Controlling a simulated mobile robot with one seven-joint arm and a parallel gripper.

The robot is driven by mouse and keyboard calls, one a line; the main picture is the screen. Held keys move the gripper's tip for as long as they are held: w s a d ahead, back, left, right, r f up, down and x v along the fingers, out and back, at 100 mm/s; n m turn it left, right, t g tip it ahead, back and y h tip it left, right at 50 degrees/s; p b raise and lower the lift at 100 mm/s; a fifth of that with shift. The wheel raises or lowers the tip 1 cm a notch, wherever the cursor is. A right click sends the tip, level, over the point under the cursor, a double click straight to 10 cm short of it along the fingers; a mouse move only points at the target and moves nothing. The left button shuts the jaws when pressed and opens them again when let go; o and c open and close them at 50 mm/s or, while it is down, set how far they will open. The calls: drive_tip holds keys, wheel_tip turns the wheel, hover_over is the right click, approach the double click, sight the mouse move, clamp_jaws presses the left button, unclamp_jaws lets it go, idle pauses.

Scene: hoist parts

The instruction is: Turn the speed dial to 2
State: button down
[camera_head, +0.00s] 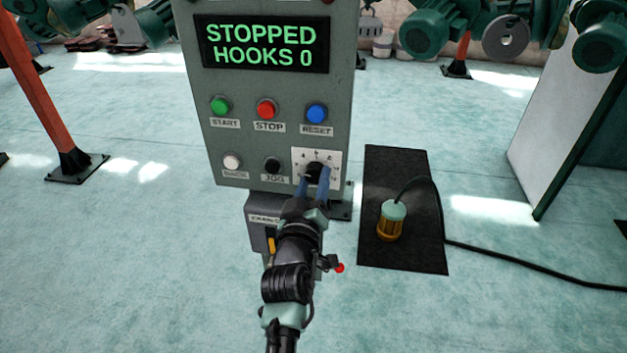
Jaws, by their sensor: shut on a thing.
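The speed dial is a black knob (314,169) on a white square plate (329,156) at the lower right of the grey control panel (215,150). My gripper (315,176) is at the dial, its two blue fingers shut on the knob from the front. The fingers and wrist hide part of the knob and the lower plate. The plate's marks are too small to read, and I cannot tell where the dial points. The display (262,43) above reads STOPPED, HOOKS 0.
Green (221,106), red (266,108) and blue (316,113) buttons sit above the dial. A white button (232,161) and a black button (271,165) are left of it. A corded lamp (391,220) stands on a black mat (415,255) at right. Open floor surrounds the panel.

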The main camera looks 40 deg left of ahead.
drive_tip(key=shift+n, duration=0.6)
drive_tip(key=shift+c, duration=1.7)
unclamp_jaws()
drive_tip(key=shift+s, duration=0.1)
drive_tip(key=v, duration=1.2)
drive_tip(key=shift+s+d, duration=0.3)
drive_tip(key=shift+w, duration=0.1)
